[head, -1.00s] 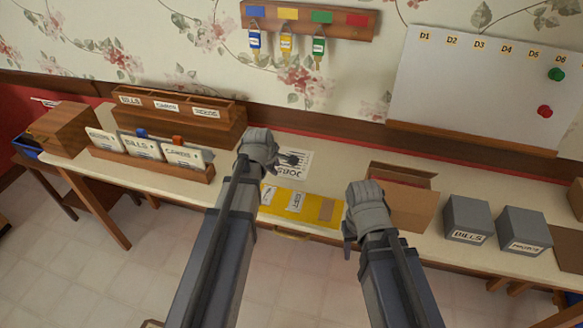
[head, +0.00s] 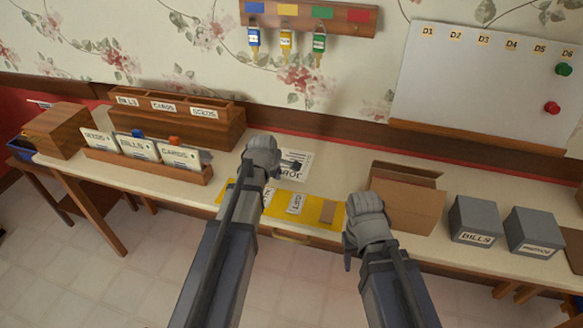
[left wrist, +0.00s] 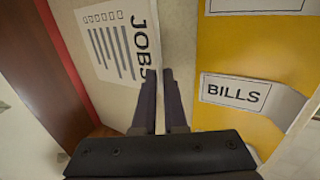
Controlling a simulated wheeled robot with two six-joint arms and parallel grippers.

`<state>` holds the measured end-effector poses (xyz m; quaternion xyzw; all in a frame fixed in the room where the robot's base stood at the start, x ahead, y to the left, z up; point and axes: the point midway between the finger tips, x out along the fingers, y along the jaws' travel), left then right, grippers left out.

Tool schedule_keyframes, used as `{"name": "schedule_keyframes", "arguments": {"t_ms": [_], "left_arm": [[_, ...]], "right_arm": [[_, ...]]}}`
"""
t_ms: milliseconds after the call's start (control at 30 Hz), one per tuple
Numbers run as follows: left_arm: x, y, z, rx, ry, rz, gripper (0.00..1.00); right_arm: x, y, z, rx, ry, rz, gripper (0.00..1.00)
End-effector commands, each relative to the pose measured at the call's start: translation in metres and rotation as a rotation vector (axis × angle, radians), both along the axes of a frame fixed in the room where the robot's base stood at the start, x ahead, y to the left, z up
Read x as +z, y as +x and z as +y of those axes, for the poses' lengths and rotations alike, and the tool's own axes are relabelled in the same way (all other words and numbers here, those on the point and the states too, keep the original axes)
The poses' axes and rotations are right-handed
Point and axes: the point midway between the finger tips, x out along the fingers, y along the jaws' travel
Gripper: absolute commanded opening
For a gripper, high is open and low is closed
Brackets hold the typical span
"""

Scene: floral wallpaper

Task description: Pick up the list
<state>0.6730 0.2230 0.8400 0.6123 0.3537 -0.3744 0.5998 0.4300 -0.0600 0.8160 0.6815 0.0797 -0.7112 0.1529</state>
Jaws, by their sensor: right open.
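The list looks to be the white sheet headed JOBS (head: 297,165), with rows of dark lines, lying flat on the table. It also shows large at the upper left of the left wrist view (left wrist: 110,45). My left gripper (head: 276,170) is over the sheet's near left part and hides some of it. In the left wrist view its fingers (left wrist: 160,75) are empty, with a narrow gap between them, beside the sheet's JOBS edge. My right gripper (head: 348,255) hangs near the table's front edge, right of the yellow mat, its fingers mostly hidden by its body.
The yellow mat (head: 272,199) with white labels, one reading BILLS (left wrist: 238,93), lies nearer than the sheet. An open cardboard box (head: 412,207) and grey boxes (head: 473,219) stand right. A card rack (head: 190,176) and wooden organiser (head: 215,132) stand left.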

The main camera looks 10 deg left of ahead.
Motion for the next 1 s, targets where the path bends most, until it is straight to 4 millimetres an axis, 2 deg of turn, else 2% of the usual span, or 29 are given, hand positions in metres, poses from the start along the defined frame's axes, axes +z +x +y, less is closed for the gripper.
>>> {"name": "schedule_keyframes", "arguments": {"t_ms": [667, 867, 1000], "left_arm": [[0.003, 0.0, 0.0, 0.0, 0.0, 0.001, 0.0], [0.017, 0.0, 0.0, 0.0, 0.0, 0.0, 0.0], [0.035, 0.0, 0.0, 0.0, 0.0, 0.0, 0.0]], "right_arm": [[0.003, 0.0, 0.0, 0.0, 0.0, 0.0, 0.5], [0.017, 0.0, 0.0, 0.0, 0.0, 0.0, 0.5], [0.035, 0.0, 0.0, 0.0, 0.0, 0.0, 0.5]]}}
